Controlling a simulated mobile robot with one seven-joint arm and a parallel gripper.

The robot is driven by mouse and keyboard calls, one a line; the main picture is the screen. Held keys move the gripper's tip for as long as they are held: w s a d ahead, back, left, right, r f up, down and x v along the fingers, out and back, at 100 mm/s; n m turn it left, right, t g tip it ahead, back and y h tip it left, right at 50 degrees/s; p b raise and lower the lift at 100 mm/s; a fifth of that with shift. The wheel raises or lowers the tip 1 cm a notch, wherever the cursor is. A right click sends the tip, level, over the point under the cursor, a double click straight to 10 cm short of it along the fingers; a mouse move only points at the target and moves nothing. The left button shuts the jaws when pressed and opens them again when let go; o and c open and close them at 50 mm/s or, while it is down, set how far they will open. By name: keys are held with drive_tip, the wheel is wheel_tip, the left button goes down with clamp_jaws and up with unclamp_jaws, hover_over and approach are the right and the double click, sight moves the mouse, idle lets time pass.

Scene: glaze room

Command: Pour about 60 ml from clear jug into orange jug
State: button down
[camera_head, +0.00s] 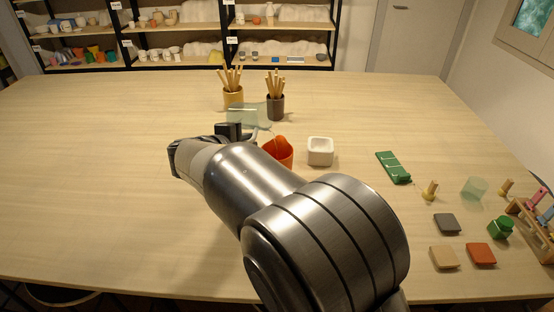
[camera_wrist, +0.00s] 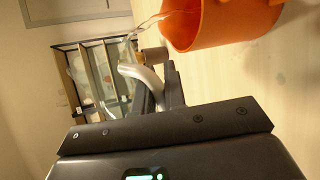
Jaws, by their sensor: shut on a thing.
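The clear jug (camera_head: 246,114) is see-through and pale green in the head view, tipped over above the table, just behind and left of the orange jug (camera_head: 279,153). My gripper (camera_head: 232,131) is shut on its pale curved handle, which shows between the fingers in the wrist view (camera_wrist: 148,80). The clear jug's wall (camera_wrist: 127,52) is faint there. A thin clear streak runs from its side into the mouth of the orange jug (camera_wrist: 235,25); it looks like liquid. The orange jug stands on the table, partly hidden by my arm in the head view. Its liquid level cannot be told.
A white square bowl (camera_head: 320,151) stands right of the orange jug. A green palette (camera_head: 393,167), tiles and a rack (camera_head: 535,226) are at right. The table's left is clear.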

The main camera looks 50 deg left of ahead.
drive_tip(key=shift+d+r+n+t+h+b, duration=0.1)
drive_tip(key=shift+d+n+t+h+b, duration=0.2)
drive_tip(key=shift+n+h, duration=0.4)
drive_tip(key=shift+a+r+n+t+h+b, duration=0.1)
drive_tip(key=shift+n+t+h, duration=0.3)
drive_tip(key=shift+n, duration=0.5)
drive_tip(key=shift+d+f, duration=0.1)
drive_tip(key=shift+f, duration=0.05)
idle(0.9)
drive_tip(key=s+a+f+n+t+h+b, duration=0.1)
drive_tip(key=a+f+n+t+h+b, duration=0.1)
drive_tip(key=f+n, duration=0.4)
drive_tip(key=shift+a+f+n+t+h+b, duration=0.35)
drive_tip(key=shift+a+n+t+b, duration=0.3)
drive_tip(key=shift+n, duration=0.25)
drive_tip(key=shift+r, duration=0.15)
idle(1.3)
